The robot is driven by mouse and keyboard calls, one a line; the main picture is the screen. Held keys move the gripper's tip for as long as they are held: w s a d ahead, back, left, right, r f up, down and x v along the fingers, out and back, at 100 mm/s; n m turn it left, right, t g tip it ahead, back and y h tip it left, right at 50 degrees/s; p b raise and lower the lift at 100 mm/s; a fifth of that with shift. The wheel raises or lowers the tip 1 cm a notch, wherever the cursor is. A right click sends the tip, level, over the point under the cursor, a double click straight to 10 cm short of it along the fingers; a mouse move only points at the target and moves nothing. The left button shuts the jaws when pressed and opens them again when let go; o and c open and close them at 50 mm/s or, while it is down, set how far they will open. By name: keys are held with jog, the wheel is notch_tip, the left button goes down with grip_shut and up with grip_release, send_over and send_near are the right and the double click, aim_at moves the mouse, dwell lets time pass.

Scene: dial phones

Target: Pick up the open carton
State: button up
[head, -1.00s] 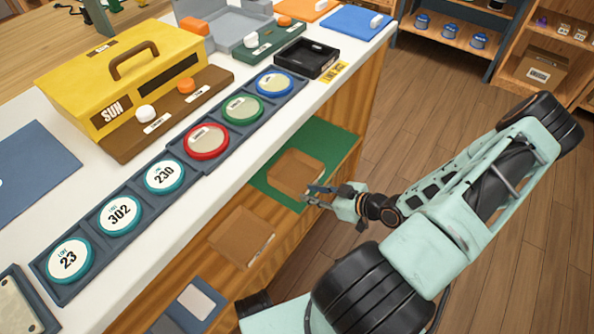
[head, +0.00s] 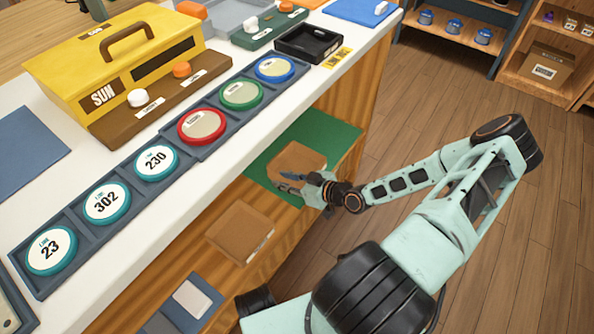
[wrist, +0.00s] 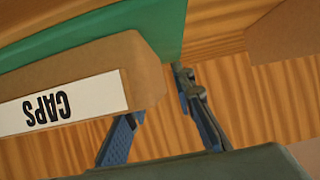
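A brown carton (head: 298,160) sits on a green mat on the shelf below the counter. A second brown carton (head: 240,232) with a white label lies nearer on the same shelf. I cannot tell clearly which one is open on top. My gripper (head: 282,182) is at the near side of the carton on the mat and hides part of it. In the wrist view this carton (wrist: 100,55) has a white "CAPS" label. Part of the other carton (wrist: 290,32) shows at the upper right.
The white counter (head: 335,70) edge overhangs the shelf. On it stand a yellow "SUN" box (head: 120,65), a rack of round dials (head: 155,160) and a black tray (head: 309,42). The wooden floor to the right is open.

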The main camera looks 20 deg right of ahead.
jog(key=shift+w, duration=0.15)
grip_shut()
jog(key=shift+r, duration=0.1)
dwell(0.3)
